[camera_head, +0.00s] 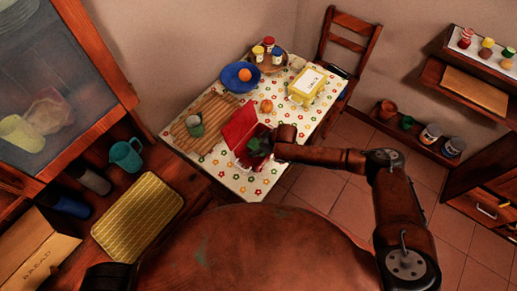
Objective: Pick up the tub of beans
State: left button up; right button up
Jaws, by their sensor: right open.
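My right gripper (257,147) reaches in over the front of the flowered table, at a red and white open box (240,124), and covers part of it. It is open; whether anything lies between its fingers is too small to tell. No tub can be surely read as beans. Three small lidded tubs stand on a round wooden tray at the back of the table: a red-lidded one (269,43), a yellow-lidded one (258,53) and a blue-lidded one (277,56). The gripper is well apart from them. My left gripper is not in view.
A chair (346,42) stands behind.

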jog(key=shift+f, duration=0.25)
dwell(0.4)
jog(key=shift+c, duration=0.3)
jog(key=c, duration=1.3)
